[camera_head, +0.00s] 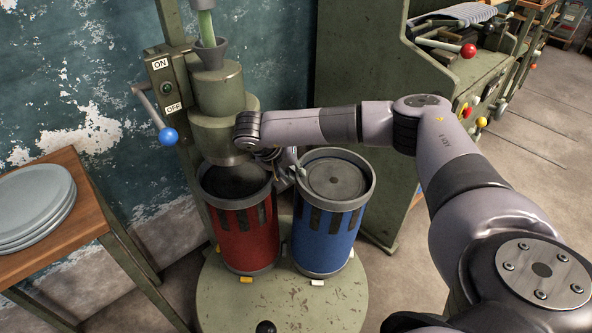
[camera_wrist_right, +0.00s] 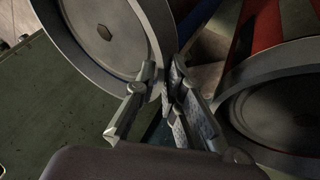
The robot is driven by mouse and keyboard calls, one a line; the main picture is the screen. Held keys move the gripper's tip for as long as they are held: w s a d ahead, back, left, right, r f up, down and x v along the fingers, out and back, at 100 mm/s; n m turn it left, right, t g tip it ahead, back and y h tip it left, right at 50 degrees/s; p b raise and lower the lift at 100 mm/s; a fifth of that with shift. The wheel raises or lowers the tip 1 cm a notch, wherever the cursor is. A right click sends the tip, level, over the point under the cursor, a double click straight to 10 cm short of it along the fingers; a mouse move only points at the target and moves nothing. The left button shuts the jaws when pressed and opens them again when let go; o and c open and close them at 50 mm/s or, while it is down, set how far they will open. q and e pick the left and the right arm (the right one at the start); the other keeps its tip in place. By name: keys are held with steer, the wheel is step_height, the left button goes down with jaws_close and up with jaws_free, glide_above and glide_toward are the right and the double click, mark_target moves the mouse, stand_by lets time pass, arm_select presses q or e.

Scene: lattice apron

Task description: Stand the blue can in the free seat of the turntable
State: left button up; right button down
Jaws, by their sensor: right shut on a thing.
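The blue can (camera_head: 325,236) is upright over the right part of the round green turntable (camera_head: 285,308), beside the red can (camera_head: 248,238). I cannot tell whether its base touches the turntable. My right gripper (camera_head: 292,166) is at the left side of the blue can's top rim, between the two cans. In the right wrist view my right gripper (camera_wrist_right: 165,92) is shut on the rim of the blue can (camera_wrist_right: 105,42), and the red can (camera_wrist_right: 285,110) is close on the right. The seat under the blue can is hidden. My left gripper is out of view.
A green machine head (camera_head: 222,120) hangs over the red can. An ON/OFF box (camera_head: 166,82) and a blue-knobbed lever (camera_head: 167,136) are at its left. A wooden table (camera_head: 85,215) with plates stands left; a green cabinet (camera_head: 350,70) stands behind right.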

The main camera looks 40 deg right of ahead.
steer(key=c, duration=1.6)
jaws_free()
steer(key=shift+a+f, duration=0.1)
steer(key=shift+a, duration=0.05)
